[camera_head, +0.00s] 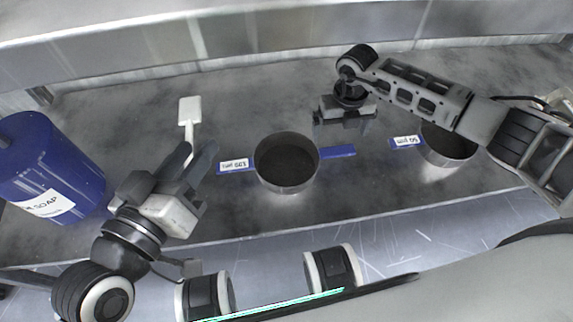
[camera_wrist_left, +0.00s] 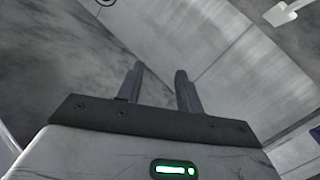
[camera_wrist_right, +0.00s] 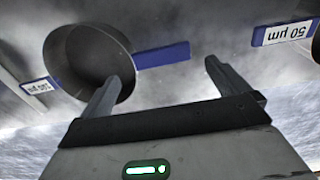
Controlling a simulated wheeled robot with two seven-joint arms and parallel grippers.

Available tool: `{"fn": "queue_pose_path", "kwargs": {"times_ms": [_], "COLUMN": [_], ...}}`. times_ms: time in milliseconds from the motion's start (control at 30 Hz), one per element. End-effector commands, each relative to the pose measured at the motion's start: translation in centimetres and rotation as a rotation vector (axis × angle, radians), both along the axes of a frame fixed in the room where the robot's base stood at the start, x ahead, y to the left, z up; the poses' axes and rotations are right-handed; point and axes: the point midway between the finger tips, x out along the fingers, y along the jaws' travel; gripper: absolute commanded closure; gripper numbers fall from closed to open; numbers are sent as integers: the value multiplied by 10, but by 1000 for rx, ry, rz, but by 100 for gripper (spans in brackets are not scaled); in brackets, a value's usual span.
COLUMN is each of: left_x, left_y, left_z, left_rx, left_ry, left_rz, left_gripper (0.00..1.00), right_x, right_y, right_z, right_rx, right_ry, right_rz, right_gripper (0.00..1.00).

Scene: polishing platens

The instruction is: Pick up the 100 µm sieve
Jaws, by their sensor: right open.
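The 100 µm sieve (camera_head: 287,178) is a round, dark-bottomed metal pan in the middle of the bench, with a label (camera_head: 234,165) on its left and a blue handle (camera_head: 338,152) on its right. In the right wrist view the sieve (camera_wrist_right: 86,62) is at the upper left, with its blue handle (camera_wrist_right: 163,55) pointing right. My right gripper (camera_head: 345,128) is open and empty, above and behind the handle; the handle appears between its fingertips (camera_wrist_right: 161,72) in the wrist view. My left gripper (camera_head: 195,158) is open and empty, left of the sieve; its fingers (camera_wrist_left: 160,80) stand apart.
A 50 µm sieve (camera_head: 449,150) with its label (camera_head: 406,142) stands at the right, partly under my right arm. A blue soap container (camera_head: 45,170) stands at the far left. A white paddle-shaped tool (camera_head: 190,112) lies behind my left gripper. The bench's back middle is clear.

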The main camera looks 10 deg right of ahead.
Motion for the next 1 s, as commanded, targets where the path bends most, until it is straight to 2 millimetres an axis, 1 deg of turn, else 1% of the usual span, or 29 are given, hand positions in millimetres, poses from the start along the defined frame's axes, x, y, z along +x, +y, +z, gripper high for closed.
{"fn": "queue_pose_path", "kwargs": {"times_ms": [167,300,367,400,433,500,600,767,800,867,900,933,1000], "left_x": [0,0,2,7,10,13,14,14,14,14,14,14,14], "left_y": [-1,-3,-2,-1,0,1,2,2,2,2,2,2,2], "left_z": [-1,-2,4,14,19,24,28,28,27,27,27,27,27], "left_rx": [-26,-76,-90,-70,-59,-46,-39,-38,-38,-38,-38,-37,-37], "left_ry": [-4,-20,-46,-115,-149,-193,-215,-212,-211,-210,-210,-209,-209], "left_rz": [-3,-9,-6,-3,-1,4,8,9,9,8,8,9,9], "left_gripper": [64,64,64,64,64,64,64,64,64,64,64,64,64], "right_x": [-2,-6,-7,-6,-6,-6,-6,-6,-6,-6,-6,-6,-5], "right_y": [1,2,2,3,3,3,2,2,2,2,2,2,3], "right_z": [-14,-38,-46,-50,-53,-57,-57,-57,-57,-57,-56,-56,-56], "right_rx": [0,1,0,0,1,1,1,1,1,1,1,1,3], "right_ry": [2,2,2,2,2,1,0,0,0,0,0,0,-2], "right_rz": [1,1,0,1,1,1,0,1,1,1,1,1,1], "right_gripper": [0,0,0,0,0,0,0,0,11,28,39,44,44]}}
